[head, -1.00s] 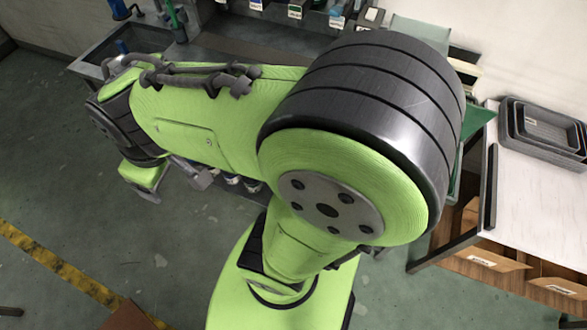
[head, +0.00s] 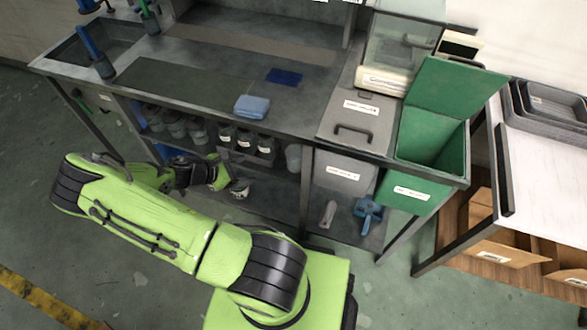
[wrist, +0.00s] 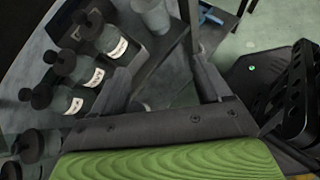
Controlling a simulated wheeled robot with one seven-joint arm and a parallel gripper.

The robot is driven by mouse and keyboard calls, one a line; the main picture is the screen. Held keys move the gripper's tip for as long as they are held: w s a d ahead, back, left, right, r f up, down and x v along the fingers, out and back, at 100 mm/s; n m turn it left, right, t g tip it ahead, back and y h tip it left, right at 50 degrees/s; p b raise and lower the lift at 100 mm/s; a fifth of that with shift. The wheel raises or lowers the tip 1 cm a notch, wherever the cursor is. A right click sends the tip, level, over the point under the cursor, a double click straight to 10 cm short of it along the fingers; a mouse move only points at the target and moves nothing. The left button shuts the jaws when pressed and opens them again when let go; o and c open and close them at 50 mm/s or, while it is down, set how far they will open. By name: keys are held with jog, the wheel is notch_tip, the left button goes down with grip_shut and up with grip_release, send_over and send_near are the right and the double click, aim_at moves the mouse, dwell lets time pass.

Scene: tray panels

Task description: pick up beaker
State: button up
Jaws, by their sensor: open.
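A pale grey cylinder that looks like the beaker (head: 293,158) stands on the lower shelf of the bench, right of several dark-capped, labelled bottles (head: 245,141). In the wrist view the beaker (wrist: 152,14) is at the top, beyond my fingertips, with its upper part cut off by the frame edge. My gripper (head: 238,187) is low in front of the bench shelf, left of and nearer than the beaker. In the wrist view my gripper (wrist: 160,78) has its two fingers apart, with nothing held between them. The bottles (wrist: 87,73) lie left of the fingers there.
The bench top (head: 190,85) is above the shelf and holds a folded blue cloth (head: 252,106). A green bin (head: 434,150) and grey lidded box (head: 357,120) are at its right. A blue-handled tool (head: 367,212) is low right. Open floor lies left.

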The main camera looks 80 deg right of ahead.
aim_at(292, 162)
jog(key=s+d+f+b, duration=0.1)
jog(key=s+d+f, duration=0.3)
jog(key=s+d+f+n+h+b, duration=0.1)
jog(key=s+d+f+b, duration=0.1)
jog(key=s+d+f, duration=0.2)
jog(key=s+d+f+n+b, duration=0.1)
jog(key=s+d+f+b, duration=0.1)
jog(key=d, duration=0.4)
jog(key=shift+s+d+f+g+h, duration=0.1)
jog(key=shift+s+f+g+h, duration=0.25)
jog(key=shift+s+f, duration=0.55)
jog(key=shift+r, duration=0.1)
jog(key=c, duration=0.7)
jog(key=shift+r+p, duration=0.7)
jog(key=shift+r, duration=0.95)
jog(key=shift+w+r, duration=0.15)
jog(key=shift+r, duration=0.1)
jog(key=w+a+p, duration=0.2)
jog(key=w+a, duration=0.9)
jog(key=a, duration=0.3)
jog(key=shift+f, duration=0.15)
